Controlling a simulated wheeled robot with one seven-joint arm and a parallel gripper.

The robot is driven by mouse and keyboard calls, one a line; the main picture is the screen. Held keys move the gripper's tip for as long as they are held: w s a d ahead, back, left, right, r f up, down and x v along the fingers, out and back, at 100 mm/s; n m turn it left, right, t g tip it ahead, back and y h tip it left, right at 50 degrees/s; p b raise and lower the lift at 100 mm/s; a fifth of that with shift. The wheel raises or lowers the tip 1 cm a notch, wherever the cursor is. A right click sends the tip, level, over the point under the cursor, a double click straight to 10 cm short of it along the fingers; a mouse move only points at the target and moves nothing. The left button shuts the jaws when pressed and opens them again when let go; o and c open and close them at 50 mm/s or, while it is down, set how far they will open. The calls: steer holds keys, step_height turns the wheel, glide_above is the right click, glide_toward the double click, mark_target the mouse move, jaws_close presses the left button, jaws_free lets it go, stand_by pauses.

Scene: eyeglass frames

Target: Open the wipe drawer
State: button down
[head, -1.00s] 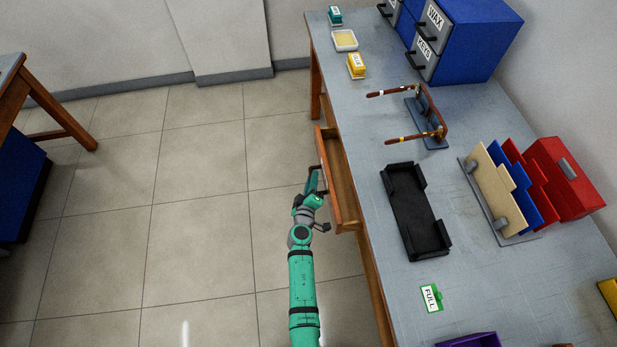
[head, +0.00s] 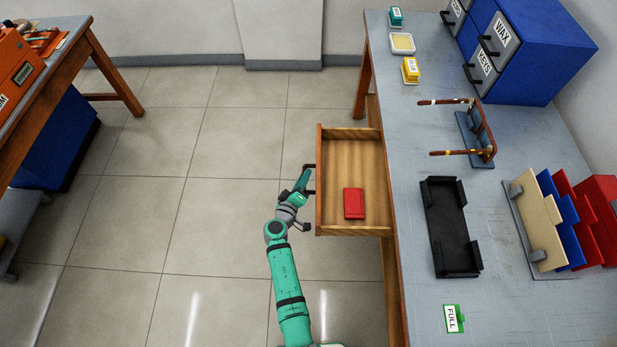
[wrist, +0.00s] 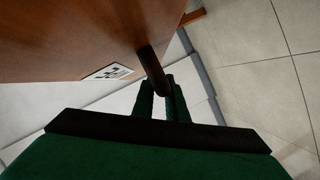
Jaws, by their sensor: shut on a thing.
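The wooden wipe drawer (head: 352,133) stands pulled well out of the left side of the workbench in the head view. A red packet (head: 354,203) lies inside it. My gripper (head: 302,184) is at the drawer's front, shut on its dark handle (head: 308,168). In the wrist view the handle (wrist: 153,70) runs down from the drawer front (wrist: 90,35) between my two fingers (wrist: 162,95). A white label (wrist: 108,72) shows on the drawer front, but its text is not readable.
The workbench (head: 410,250) carries a black tray (head: 450,228), brown eyeglass frames on a stand (head: 474,140), coloured panels in a rack and blue drawer units (head: 540,50). The floor (head: 140,230) to the left is clear. Another bench (head: 95,50) stands at the far left.

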stand_by(0.3)
steer(key=c, duration=1.8)
jaws_free()
steer(key=shift+o, duration=0.2)
steer(key=v, duration=1)
steer(key=shift+s+a, duration=0.2)
steer(key=shift+s, duration=0.1)
steer(key=x, duration=1)
steer(key=shift+r, duration=0.1)
steer(key=shift+w+d, duration=0.3)
